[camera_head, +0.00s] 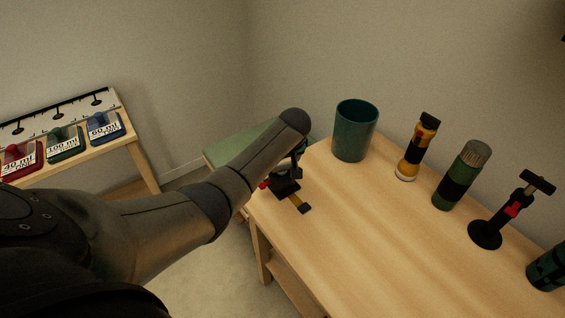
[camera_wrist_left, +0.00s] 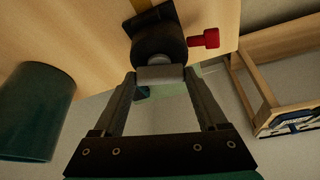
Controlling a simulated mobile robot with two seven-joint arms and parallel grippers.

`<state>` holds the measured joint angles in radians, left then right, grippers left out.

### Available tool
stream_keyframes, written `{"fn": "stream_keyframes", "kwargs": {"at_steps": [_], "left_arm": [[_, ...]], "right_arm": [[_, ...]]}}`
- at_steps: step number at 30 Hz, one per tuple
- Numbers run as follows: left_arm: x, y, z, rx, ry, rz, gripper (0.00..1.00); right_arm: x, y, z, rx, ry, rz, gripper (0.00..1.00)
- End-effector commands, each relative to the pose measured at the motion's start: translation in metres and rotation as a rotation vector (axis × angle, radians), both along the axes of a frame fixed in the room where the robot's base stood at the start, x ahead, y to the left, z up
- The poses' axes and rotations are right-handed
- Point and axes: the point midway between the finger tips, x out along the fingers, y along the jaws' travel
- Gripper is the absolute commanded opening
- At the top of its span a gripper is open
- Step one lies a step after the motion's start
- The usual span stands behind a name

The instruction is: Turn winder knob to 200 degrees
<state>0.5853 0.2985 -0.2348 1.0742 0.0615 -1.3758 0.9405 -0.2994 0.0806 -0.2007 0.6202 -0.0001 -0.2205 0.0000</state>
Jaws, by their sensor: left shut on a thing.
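The winder (camera_wrist_left: 158,38) is a black, rounded body at the table's edge in the left wrist view, with a red side piece (camera_wrist_left: 205,39) sticking out to the right. A light grey knob (camera_wrist_left: 160,76) faces the camera on its near end. My left gripper (camera_wrist_left: 160,82) has a finger on each side of this knob and is shut on it. In the head view the winder (camera_head: 286,187) stands at the table's left corner, partly hidden by my left forearm, which also covers most of the gripper. The knob's angle cannot be read. My right gripper is out of view.
On the wooden table (camera_head: 350,215) stand a dark green cup (camera_head: 355,131), a yellow-black bottle (camera_head: 417,147), a green-black cylinder (camera_head: 460,176) and a black stand with a T-handle (camera_head: 500,215). A rack (camera_head: 135,150) with labelled coloured blocks stands at left. The table's front middle is clear.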

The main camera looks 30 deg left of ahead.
Motion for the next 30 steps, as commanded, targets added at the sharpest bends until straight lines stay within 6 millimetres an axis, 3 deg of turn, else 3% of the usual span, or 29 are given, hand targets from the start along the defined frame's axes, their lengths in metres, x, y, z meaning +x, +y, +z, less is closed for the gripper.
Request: {"fn": "stream_keyframes", "kwargs": {"at_steps": [11, 21, 30], "left_arm": [[-0.002, 0.001, 0.003, 0.000, 0.003, -0.129, 0.19], [-0.003, 0.003, 0.003, 0.000, 0.002, -0.427, 0.19], [-0.002, 0.005, 0.001, 0.000, -0.001, -0.711, 0.19]], "right_arm": [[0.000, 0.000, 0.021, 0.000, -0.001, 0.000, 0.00], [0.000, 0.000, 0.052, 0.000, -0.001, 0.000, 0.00], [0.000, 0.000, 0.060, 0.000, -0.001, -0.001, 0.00]]}}
